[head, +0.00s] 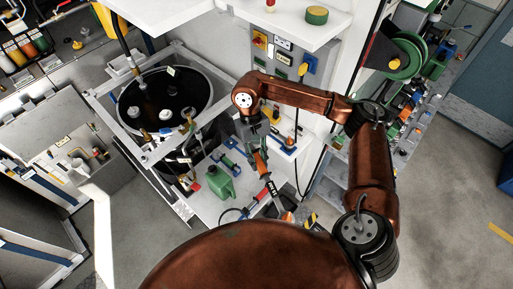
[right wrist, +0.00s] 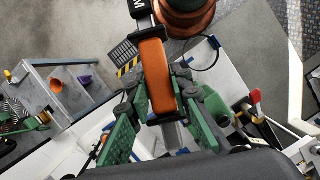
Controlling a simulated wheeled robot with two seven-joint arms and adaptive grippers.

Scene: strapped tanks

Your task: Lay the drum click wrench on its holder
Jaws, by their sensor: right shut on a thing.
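The drum click wrench (head: 261,163) has an orange grip and a dark and silver shaft. My right gripper (head: 253,143) is shut on it, and the wrench slants down to the right over the white bench. In the right wrist view the green fingers of my right gripper (right wrist: 160,95) close on both sides of the orange grip of the wrench (right wrist: 154,72). The shaft runs on past the top edge there. I cannot tell for certain which fixture is the holder; small blue fittings (head: 231,161) lie on the bench left of the gripper. My left gripper is not in view.
A green jug (head: 219,182) stands on the bench (head: 208,209) close left of the wrench. A large open black tank (head: 190,92) in a frame lies further left. A panel with switches (head: 283,59) rises behind. A hose reel (head: 402,54) is at the upper right.

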